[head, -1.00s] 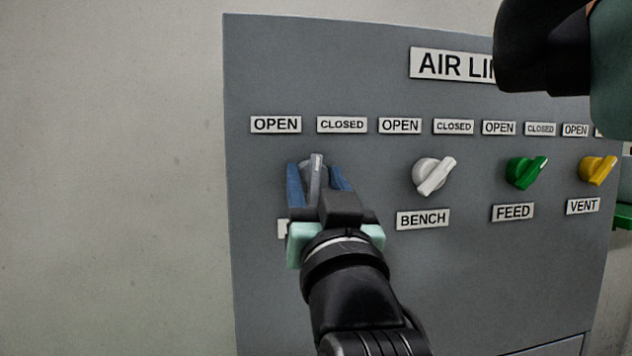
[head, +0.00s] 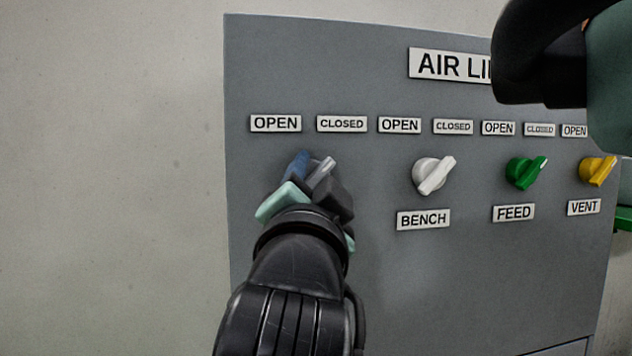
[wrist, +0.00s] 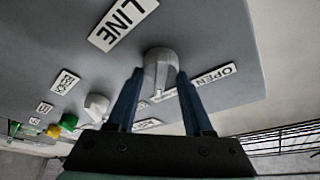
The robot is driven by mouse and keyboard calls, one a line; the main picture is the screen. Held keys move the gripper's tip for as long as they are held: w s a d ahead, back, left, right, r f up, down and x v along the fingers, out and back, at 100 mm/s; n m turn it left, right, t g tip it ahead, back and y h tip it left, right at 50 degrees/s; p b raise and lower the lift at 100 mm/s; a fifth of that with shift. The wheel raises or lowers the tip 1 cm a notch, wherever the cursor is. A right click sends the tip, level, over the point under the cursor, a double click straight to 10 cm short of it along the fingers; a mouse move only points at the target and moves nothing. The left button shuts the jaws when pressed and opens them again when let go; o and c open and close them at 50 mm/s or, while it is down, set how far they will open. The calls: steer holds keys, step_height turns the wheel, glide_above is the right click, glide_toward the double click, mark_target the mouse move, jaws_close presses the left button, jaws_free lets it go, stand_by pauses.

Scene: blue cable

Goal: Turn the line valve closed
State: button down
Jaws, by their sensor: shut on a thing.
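The line valve is a grey knob (head: 321,172) at the left end of the panel, under an OPEN label (head: 275,124) and a CLOSED label (head: 342,124). Its pointer leans up and to the right, toward the CLOSED side. My gripper (head: 315,179) is shut on this knob and is rolled over, with one blue finger visible on its left. The other finger is mostly hidden in the head view. In the wrist view the grey knob (wrist: 160,66) sits between both blue fingers, near the LINE label (wrist: 123,21). My gripper hides that label in the head view.
To the right on the grey panel (head: 450,290) are a white BENCH knob (head: 433,176), a green FEED knob (head: 526,172) and a yellow VENT knob (head: 597,170). Part of my arm covers the panel's upper right and its title. Bare wall lies to the left.

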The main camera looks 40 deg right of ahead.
stand_by(0.5)
steer(key=shift+c, duration=1.6)
jaws_free()
steer(key=b+v, duration=0.6)
steer(key=v, duration=0.7)
steer(key=shift+r, duration=0.1)
